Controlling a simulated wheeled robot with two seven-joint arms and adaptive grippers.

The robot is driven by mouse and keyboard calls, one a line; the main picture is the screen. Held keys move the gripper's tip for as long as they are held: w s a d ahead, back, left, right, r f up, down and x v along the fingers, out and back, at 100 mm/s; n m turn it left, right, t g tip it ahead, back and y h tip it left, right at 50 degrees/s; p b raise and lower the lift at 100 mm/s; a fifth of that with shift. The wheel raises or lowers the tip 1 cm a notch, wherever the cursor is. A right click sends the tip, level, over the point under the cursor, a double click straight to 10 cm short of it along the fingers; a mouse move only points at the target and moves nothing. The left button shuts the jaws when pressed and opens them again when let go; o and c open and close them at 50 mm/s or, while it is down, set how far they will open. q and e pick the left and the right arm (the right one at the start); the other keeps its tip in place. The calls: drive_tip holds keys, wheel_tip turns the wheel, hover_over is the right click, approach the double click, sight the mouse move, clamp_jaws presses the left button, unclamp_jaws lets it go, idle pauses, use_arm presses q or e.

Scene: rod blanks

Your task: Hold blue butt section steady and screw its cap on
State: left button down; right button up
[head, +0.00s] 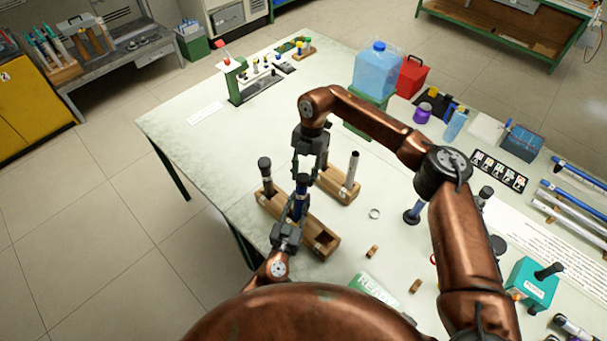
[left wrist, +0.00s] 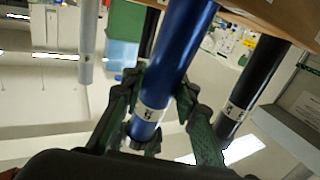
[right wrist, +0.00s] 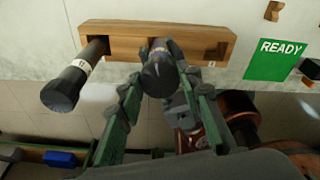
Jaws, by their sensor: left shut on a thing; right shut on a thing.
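The blue butt section (head: 300,208) stands upright in the wooden rack (head: 268,207). It is large in the left wrist view (left wrist: 185,45), with a white label band near its end. My left gripper (head: 294,214) is shut on the blue section from the near side, its fingers on either side of the tube below the top. A dark cap (right wrist: 157,75) is at the top of the section in the right wrist view. My right gripper (head: 304,172) points down from above and is shut on this cap. The fingers hide the joint, so I cannot tell how far the cap is seated.
A black section (head: 266,175) stands beside the blue one in the same rack, whose right slot is empty. A grey section (head: 352,170) stands in a second rack behind. A metal ring (head: 375,213) and a green READY sign (head: 372,290) lie on the table.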

drive_tip(key=m, duration=0.4)
drive_tip(key=shift+a, duration=0.1)
drive_tip(key=m, duration=1.1)
drive_tip(key=shift+a+m, duration=0.1)
drive_tip(key=shift+m, duration=0.3)
drive_tip(key=m, duration=0.4)
drive_tip(key=shift+m, duration=0.4)
drive_tip(key=o, duration=0.7)
drive_tip(key=shift+o, duration=0.2)
